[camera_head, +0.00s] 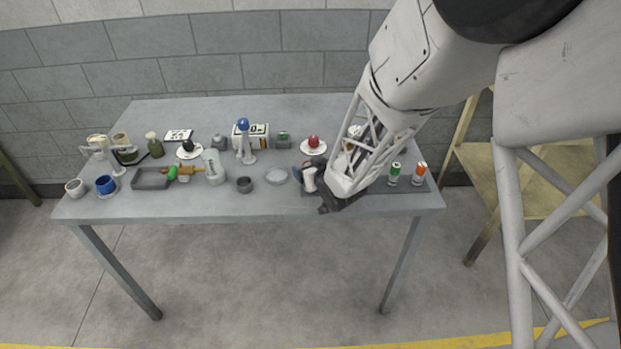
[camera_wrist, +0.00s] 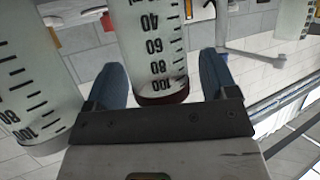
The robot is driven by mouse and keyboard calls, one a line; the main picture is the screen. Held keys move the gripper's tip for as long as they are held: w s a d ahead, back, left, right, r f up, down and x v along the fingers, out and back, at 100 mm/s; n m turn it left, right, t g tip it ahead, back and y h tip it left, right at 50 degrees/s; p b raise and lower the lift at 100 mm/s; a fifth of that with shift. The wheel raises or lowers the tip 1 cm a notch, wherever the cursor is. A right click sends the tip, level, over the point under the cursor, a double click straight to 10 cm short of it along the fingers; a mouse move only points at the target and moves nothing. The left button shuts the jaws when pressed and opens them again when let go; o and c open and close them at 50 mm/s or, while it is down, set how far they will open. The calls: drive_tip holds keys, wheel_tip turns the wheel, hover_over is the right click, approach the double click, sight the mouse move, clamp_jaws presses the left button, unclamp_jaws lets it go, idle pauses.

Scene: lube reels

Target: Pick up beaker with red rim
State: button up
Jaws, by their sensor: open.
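The beaker with a dark red rim (camera_wrist: 152,45) is in the middle of the wrist view, a white cylinder with black graduation marks. Its rim is at the end near my gripper's palm. My gripper (camera_wrist: 160,66) is open, with one blue-grey finger on each side of the beaker. I cannot tell whether the fingers touch it. In the head view my gripper (camera_head: 330,200) is low over the right front part of the table, and the arm hides much of that area. I cannot make out the red-rimmed beaker there.
A second graduated beaker (camera_wrist: 30,95) stands close on the left in the wrist view, and another (camera_wrist: 293,18) is at the upper right. Green (camera_head: 394,174) and orange-capped (camera_head: 420,174) containers stand right of my arm. Many items crowd the table (camera_head: 330,106); its back strip is clearer.

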drive_tip(key=c, duration=1)
drive_tip(key=shift+r, duration=0.75)
drive_tip(key=s+d+r, duration=0.1)
drive_tip(key=s, duration=0.7)
drive_tip(key=s+d+r, duration=0.2)
drive_tip(key=s, duration=0.5)
drive_tip(key=shift+s+d+r, duration=0.2)
drive_tip(key=shift+s+r, duration=0.05)
drive_tip(key=shift+s, duration=0.1)
